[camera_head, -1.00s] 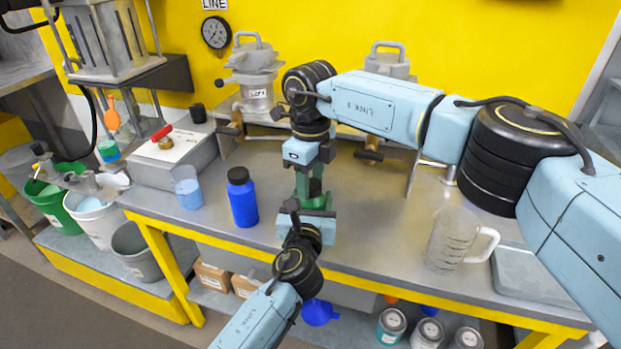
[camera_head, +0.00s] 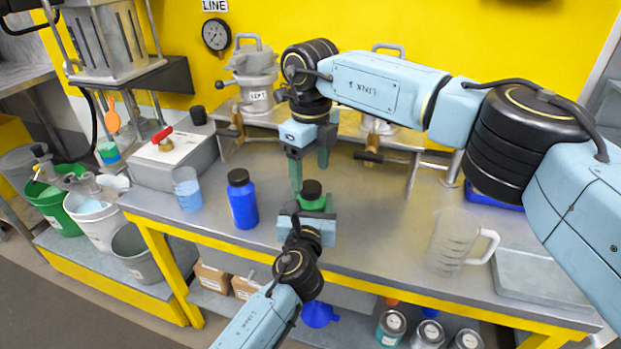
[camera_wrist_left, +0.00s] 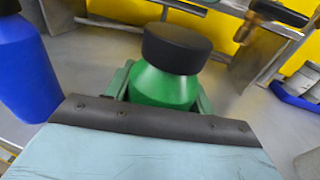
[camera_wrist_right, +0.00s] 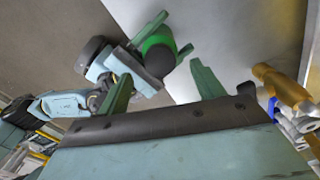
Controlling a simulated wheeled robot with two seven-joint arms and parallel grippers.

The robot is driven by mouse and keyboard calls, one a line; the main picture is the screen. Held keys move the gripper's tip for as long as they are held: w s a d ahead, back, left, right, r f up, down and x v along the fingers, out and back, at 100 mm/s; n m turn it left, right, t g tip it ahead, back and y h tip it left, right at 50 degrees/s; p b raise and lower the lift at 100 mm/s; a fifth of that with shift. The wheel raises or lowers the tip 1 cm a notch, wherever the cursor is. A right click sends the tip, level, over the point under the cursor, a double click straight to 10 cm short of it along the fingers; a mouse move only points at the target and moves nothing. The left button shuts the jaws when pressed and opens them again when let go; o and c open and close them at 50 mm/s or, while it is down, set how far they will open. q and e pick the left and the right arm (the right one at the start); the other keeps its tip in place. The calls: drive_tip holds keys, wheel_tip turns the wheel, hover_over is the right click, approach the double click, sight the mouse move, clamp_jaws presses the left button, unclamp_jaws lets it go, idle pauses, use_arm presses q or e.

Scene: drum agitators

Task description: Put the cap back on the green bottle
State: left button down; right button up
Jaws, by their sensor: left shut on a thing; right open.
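The green bottle (camera_head: 312,201) stands on the bench near its front edge. It also shows in the left wrist view (camera_wrist_left: 165,88) and the right wrist view (camera_wrist_right: 157,37). The black cap (camera_head: 312,187) sits on top of its neck; in the left wrist view the cap (camera_wrist_left: 177,48) looks slightly tilted. My left gripper (camera_head: 308,215) is shut on the bottle's body from the front. My right gripper (camera_head: 309,172) is open and empty, above and behind the bottle, with its fingers pointing down. The fingers (camera_wrist_right: 163,90) are apart from the cap.
A blue bottle (camera_head: 242,200) with a dark cap and a beaker of blue liquid (camera_head: 187,189) stand left of the green bottle. A clear jug (camera_head: 452,243) and a grey scale (camera_head: 541,277) are at right. The bench between bottle and jug is clear.

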wheel_tip(320, 180, up, 8)
drive_tip(key=shift+r, duration=0.2)
use_arm(q)
drive_tip(key=shift+c, duration=2.3)
unclamp_jaws()
drive_tip(key=shift+s, duration=0.15)
drive_tip(key=shift+s, duration=0.35)
drive_tip(key=s+a+p, duration=0.1)
drive_tip(key=s+p, duration=0.2)
drive_tip(key=s, duration=0.9)
drive_tip(key=shift+s+a+r, duration=0.2)
drive_tip(key=shift+a+r, duration=0.1)
use_arm(e)
wheel_tip(320, 180, up, 3)
drive_tip(key=shift+r, duration=0.1)
